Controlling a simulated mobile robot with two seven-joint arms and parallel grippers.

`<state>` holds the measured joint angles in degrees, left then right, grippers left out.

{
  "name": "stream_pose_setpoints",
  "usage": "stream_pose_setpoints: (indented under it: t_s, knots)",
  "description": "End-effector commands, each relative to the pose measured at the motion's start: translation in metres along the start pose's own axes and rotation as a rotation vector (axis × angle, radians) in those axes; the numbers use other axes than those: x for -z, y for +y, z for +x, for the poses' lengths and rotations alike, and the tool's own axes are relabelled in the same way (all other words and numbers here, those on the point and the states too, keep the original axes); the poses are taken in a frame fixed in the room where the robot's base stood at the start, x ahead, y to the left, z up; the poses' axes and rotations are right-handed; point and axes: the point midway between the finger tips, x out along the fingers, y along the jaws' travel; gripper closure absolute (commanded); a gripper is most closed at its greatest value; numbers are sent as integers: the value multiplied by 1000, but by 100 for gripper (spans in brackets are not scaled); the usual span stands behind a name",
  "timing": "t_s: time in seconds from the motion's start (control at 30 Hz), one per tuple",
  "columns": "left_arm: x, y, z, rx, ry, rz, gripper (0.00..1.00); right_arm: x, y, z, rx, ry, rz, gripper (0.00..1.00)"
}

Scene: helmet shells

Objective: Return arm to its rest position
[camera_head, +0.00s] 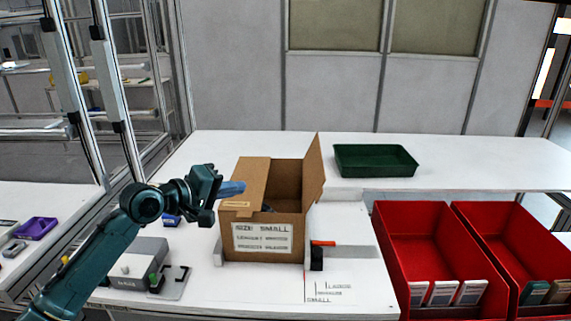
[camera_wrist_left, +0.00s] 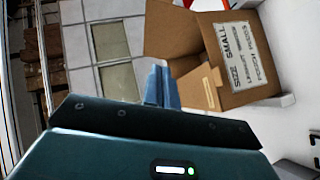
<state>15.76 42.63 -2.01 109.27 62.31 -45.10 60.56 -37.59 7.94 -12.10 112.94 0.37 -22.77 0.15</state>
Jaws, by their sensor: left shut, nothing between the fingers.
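My left arm comes in from the left in the head view. Its gripper (camera_head: 232,188) is shut and empty, with blue fingers pointing right at the left flap of the cardboard box. The gripper also shows in the left wrist view (camera_wrist_left: 162,86), fingers together. The open cardboard box (camera_head: 264,222) stands on the white table, with a "SIZE SMALL" label on its front. In the left wrist view the box (camera_wrist_left: 205,50) lies beyond and right of the fingers. I cannot tell whether the fingertips touch the flap. My right gripper is out of view.
A dark green tray (camera_head: 375,161) stands at the back on the white table (camera_head: 460,160). Two red bins (camera_head: 428,250) with packets stand at the right. A grey device (camera_head: 135,262) sits below my left arm.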

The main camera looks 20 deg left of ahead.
Motion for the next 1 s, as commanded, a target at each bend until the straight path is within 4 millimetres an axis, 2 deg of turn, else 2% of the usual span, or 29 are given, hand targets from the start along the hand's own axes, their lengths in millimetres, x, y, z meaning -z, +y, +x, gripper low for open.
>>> stream_pose_setpoints:
  t_s: [0.07,0.17,0.27,0.37,0.4,0.47,0.5,0.63,0.7,0.8,0.9,1.0]
  knots:
    - [-1,-1,0,2,0,2,100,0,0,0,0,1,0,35]
    - [-10,-16,5,18,0,28,100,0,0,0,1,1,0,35]
    - [-36,-54,14,63,0,106,100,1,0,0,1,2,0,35]
    - [-80,-110,19,129,-5,244,100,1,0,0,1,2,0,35]
    - [-101,-133,18,158,-10,311,100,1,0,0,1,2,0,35]
    - [-134,-165,14,199,-23,416,100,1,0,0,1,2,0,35]
    - [-157,-185,9,225,-35,488,100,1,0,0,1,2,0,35]
    - [-231,-238,-16,303,-87,727,100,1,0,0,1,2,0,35]
    - [-266,-256,-32,335,-119,847,100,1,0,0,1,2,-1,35]
    - [-304,-272,-54,367,-162,987,100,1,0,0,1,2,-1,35]
    - [-328,-279,-67,383,-193,1084,100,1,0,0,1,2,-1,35]
    - [-337,-282,-73,389,-206,1130,100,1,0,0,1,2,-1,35]
